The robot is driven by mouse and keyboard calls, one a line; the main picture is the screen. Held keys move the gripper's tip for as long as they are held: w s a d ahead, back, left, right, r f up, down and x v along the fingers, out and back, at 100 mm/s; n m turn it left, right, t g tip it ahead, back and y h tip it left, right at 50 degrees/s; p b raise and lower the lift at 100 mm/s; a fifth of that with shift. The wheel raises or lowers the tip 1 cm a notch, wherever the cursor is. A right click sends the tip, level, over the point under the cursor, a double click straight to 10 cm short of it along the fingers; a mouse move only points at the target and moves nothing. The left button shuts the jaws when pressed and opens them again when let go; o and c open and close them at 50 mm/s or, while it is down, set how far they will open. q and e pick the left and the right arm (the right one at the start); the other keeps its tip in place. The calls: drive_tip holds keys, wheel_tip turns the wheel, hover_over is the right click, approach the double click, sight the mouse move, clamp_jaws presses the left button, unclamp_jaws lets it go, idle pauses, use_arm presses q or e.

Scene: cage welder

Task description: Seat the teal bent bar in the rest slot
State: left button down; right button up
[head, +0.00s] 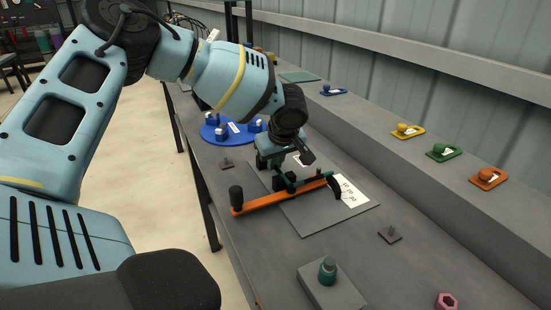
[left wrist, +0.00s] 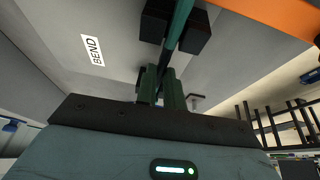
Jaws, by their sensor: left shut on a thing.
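My left gripper (head: 277,160) is low over a grey plate on the bench, shut on the teal bent bar (head: 314,183). In the left wrist view its green fingers (left wrist: 161,88) grip one end of the teal bar (left wrist: 181,22), which runs away from them. There the bar passes between two black blocks (left wrist: 195,33), which look like the slot. I cannot tell whether it touches their bottom. An orange bar (head: 270,203) lies beside it, also in the left wrist view (left wrist: 275,15). The teal bar's far end is partly hidden. My right gripper is not in view.
The grey plate (head: 315,223) carries a white label. A blue round fixture (head: 213,131) stands behind. Yellow, green and orange handles line the ledge at right.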

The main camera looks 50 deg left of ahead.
use_arm(q)
drive_tip(key=c, duration=1.4)
unclamp_jaws()
drive_tip(key=shift+c, duration=0.2)
drive_tip(key=v, duration=0.8)
drive_tip(key=shift+f, duration=0.1)
